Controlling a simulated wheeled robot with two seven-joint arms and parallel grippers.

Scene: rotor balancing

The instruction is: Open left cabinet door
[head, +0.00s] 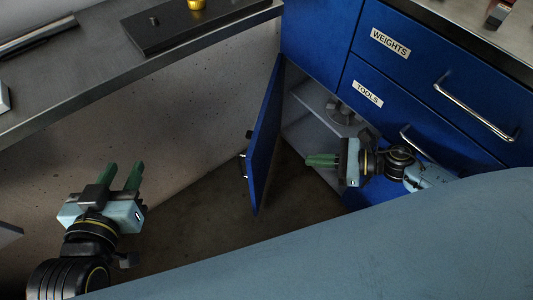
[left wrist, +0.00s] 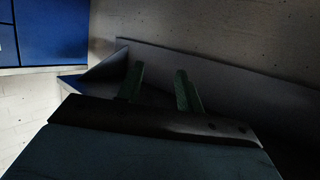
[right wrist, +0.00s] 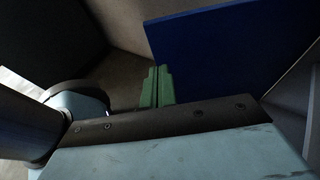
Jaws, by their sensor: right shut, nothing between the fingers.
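The left cabinet door (head: 266,140) is blue and stands swung out from the blue cabinet, wide open. Its handle (head: 243,165) is on the face turned to the left. Behind it the cabinet interior (head: 310,125) shows with grey shelves. My right gripper (head: 308,160) is shut and empty, to the right of the door, in front of the opening and apart from the door. In the right wrist view the door (right wrist: 230,50) rises just beyond the shut green fingers (right wrist: 156,88). My left gripper (head: 123,172) is open and empty, well to the left of the door.
Drawers labelled WEIGHTS (head: 390,43) and TOOLS (head: 367,94), with bar handles, are right of the opening. A metal worktop (head: 60,95) at the upper left bears a dark plate (head: 185,28) with a gold piece. Floor between my left gripper and the door is clear.

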